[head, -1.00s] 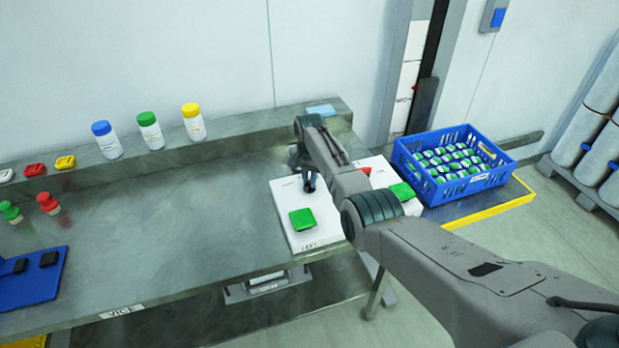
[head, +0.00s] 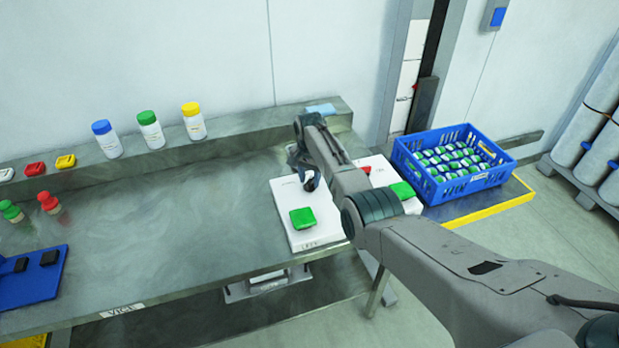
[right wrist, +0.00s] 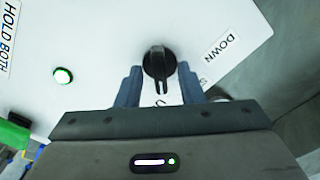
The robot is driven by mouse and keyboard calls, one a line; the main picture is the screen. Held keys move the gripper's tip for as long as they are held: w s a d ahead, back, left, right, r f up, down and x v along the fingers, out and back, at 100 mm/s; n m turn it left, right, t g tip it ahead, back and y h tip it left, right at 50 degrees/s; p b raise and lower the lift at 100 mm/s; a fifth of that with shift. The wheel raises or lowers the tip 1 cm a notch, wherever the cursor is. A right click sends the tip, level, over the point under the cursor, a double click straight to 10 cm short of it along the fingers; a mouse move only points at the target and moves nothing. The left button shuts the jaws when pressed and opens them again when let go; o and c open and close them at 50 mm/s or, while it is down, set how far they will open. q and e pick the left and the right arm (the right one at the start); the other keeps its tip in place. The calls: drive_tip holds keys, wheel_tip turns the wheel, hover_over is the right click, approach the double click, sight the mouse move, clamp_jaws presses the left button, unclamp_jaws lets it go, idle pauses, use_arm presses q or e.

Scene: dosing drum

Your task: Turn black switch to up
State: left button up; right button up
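The black switch (right wrist: 158,62) is a round knob with a raised grip bar on a white panel in the right wrist view. Its bar points toward my gripper, near a label that is partly hidden. A "DOWN" label (right wrist: 222,47) is printed to its right. My right gripper (right wrist: 158,84) is open, with one finger on each side of the knob, and no clear contact shows. In the head view my right gripper (head: 309,178) is over the white panel (head: 300,237), and its arm hides much of that area. My left gripper is out of view.
A green button (head: 302,218) is on the panel's near part, with another green button (head: 402,190) to the right. A lit green lamp (right wrist: 63,75) is beside the switch. A blue crate (head: 452,165) stands right. Bottles (head: 151,130) line the back ledge. The table's middle is clear.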

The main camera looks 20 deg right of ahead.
sight(310, 181)
wheel_tip(310, 181, up, 11)
drive_tip(key=b, duration=0.2)
drive_tip(key=shift+b, duration=0.3)
drive_tip(key=shift+f, duration=0.1)
